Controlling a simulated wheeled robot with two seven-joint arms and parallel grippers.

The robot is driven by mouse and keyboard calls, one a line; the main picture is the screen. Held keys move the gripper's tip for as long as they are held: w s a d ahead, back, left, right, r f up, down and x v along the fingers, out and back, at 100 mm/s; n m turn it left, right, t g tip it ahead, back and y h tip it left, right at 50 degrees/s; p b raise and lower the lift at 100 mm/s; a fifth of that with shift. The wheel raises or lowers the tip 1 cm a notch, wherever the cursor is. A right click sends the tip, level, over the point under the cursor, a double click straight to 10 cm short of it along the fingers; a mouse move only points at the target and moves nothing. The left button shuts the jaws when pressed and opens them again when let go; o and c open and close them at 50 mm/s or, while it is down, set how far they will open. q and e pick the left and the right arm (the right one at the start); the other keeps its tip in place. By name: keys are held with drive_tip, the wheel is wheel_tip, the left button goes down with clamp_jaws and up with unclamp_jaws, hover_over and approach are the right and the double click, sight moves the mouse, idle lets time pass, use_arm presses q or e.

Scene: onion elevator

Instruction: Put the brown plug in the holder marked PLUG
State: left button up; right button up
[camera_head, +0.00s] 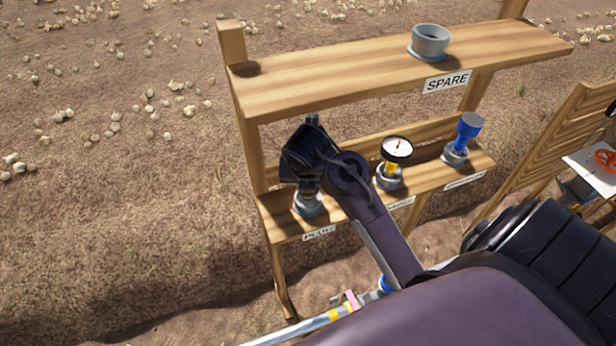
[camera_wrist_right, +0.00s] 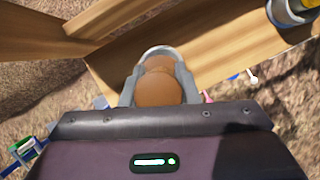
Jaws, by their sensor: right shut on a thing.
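The brown plug (camera_wrist_right: 160,84) is between the fingers of my right gripper (camera_head: 308,184) in the right wrist view. My right gripper is shut on it and points down at the left end of the lower shelf. The grey holder (camera_head: 308,207) above the PLUG label (camera_head: 318,233) is directly under the gripper. In the right wrist view a grey rim curves around the far side of the plug. The gripper hides the plug in the head view, and I cannot tell how deep it sits in the holder. My left gripper is not in view.
On the lower shelf (camera_head: 281,229), a gauge (camera_head: 397,150) and a blue-topped part (camera_head: 468,131) stand in holders to the right. An empty grey holder (camera_head: 430,41) stands on the upper shelf (camera_head: 330,75) near the SPARE label (camera_head: 447,82). The upper shelf overhangs behind my gripper.

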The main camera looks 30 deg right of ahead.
drive_tip(key=shift+w+d, duration=0.2)
drive_tip(key=shift+w, duration=0.05)
drive_tip(key=shift+f, duration=1.7)
drive_tip(key=shift+f, duration=0.25)
drive_tip(key=o, duration=1)
drive_tip(key=shift+f, duration=0.1)
drive_tip(key=shift+o, duration=0.2)
